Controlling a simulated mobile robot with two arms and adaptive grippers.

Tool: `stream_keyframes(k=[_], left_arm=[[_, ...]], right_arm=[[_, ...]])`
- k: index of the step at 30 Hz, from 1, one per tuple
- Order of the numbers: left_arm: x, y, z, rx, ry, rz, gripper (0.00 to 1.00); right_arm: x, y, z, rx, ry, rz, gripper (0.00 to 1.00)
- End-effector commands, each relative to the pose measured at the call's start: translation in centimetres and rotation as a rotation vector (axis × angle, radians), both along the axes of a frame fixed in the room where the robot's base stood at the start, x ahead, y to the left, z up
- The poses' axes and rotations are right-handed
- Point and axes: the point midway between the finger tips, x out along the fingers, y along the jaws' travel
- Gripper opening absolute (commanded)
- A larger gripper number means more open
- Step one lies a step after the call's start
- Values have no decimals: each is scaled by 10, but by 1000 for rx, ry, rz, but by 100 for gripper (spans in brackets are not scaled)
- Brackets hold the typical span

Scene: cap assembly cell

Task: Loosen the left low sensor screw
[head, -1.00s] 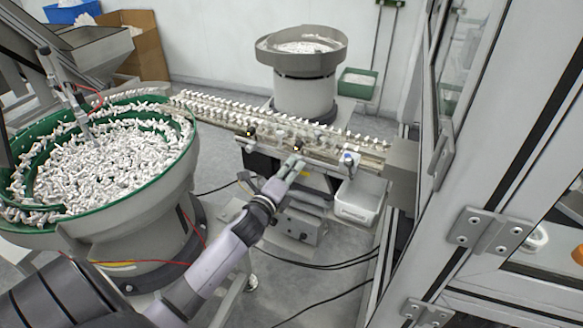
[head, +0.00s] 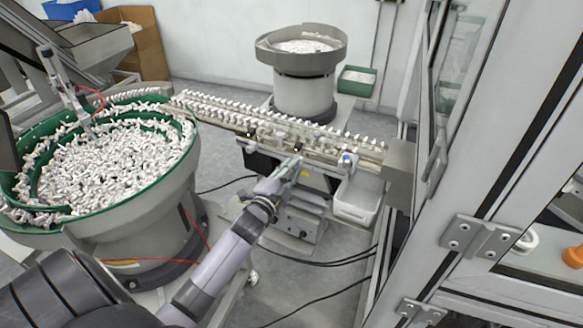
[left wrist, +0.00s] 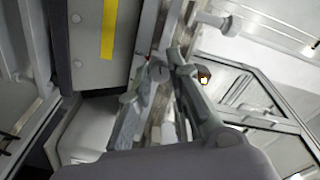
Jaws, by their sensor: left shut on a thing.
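My left gripper (head: 294,163) reaches to the front side of the feeder rail (head: 322,151), below the row of white parts. It also shows in the left wrist view (left wrist: 164,72), with its fingertips closed together at the side of the rail. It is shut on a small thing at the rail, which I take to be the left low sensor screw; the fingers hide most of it. A sensor fitting with a blue part (head: 347,159) stands on the rail to the right of the gripper. My right gripper is not in view.
A large green-rimmed bowl (head: 150,190) of white parts stands at the left. A second bowl feeder (head: 303,90) stands behind the rail. A framed glass enclosure (head: 480,150) closes off the right side.

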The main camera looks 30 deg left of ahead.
Motion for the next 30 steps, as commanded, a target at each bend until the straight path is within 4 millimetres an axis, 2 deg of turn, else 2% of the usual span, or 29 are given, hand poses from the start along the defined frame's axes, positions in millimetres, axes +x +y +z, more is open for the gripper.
stream_keyframes(k=[13, 30], left_arm=[[0, 1, 1, -250, -35, 2, 0], [0, 1, 0, -295, -40, 1, 0]], right_arm=[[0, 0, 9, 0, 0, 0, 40], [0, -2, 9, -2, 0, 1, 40]])
